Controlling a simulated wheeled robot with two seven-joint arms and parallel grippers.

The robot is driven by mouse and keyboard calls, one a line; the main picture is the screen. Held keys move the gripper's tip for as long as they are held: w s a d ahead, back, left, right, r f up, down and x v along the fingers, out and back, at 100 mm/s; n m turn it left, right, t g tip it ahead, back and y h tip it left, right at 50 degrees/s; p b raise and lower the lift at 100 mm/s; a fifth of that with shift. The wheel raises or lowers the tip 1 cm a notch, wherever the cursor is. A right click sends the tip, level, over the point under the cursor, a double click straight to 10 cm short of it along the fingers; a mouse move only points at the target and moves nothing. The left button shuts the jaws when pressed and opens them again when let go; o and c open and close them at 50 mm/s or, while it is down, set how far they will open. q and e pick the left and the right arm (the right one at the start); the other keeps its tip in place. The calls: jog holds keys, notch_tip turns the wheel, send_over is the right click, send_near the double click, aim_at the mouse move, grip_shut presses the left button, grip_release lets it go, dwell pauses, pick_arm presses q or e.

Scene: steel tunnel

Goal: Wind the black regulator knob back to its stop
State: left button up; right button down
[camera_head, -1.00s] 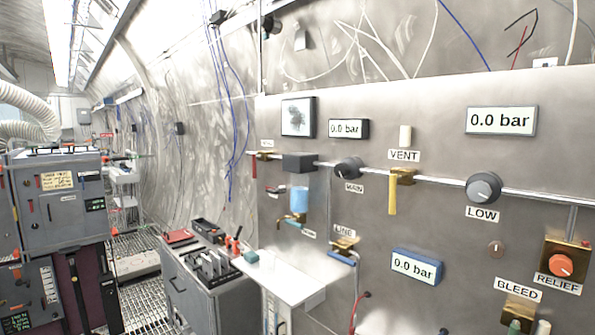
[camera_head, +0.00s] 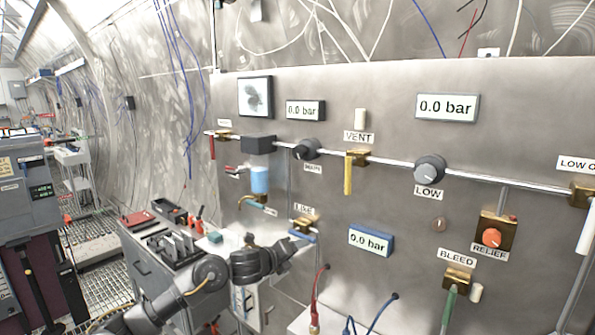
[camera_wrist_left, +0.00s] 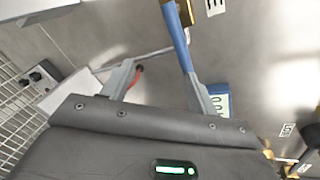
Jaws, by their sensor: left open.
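The black regulator knob (camera_head: 306,149), labelled MAIN, sits on the pipe across the steel panel in the head view. A larger grey-faced knob (camera_head: 429,169), labelled LOW, is further right on the same pipe. My left gripper (camera_head: 308,246) is low in front of the panel, below the black knob and near the LINE valve (camera_head: 302,226). In the left wrist view my left gripper (camera_wrist_left: 160,82) has its fingers apart. The valve's blue lever (camera_wrist_left: 175,38) shows by the right finger; I cannot tell whether they touch. My right gripper is not in view.
Displays on the panel (camera_head: 462,108) read 0.0 bar. The yellow VENT lever (camera_head: 348,174), orange RELIEF knob (camera_head: 491,237) and green BLEED lever (camera_head: 448,310) stick out. A bench with racks (camera_head: 175,245) stands left; red and blue hoses (camera_head: 317,290) rise at the bottom.

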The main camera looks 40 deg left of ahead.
pick_arm(q)
notch_tip(320, 180, up, 17)
jog(key=s+a+m+t, duration=0.1)
jog(key=a+m+t, duration=0.1)
jog(key=m, duration=0.5)
jog(key=m+t+p, duration=0.1)
jog(key=m, duration=0.4)
send_near(297, 152)
jog(key=w+p, duration=0.4)
jog(key=w, duration=0.4)
jog(key=shift+w+a+p, duration=0.2)
jog(key=shift+w+p, duration=0.05)
jog(key=shift+p, duration=0.15)
jog(key=shift+w+f, duration=0.15)
jog(key=shift+w, duration=0.45)
jog(key=shift+c, duration=0.5)
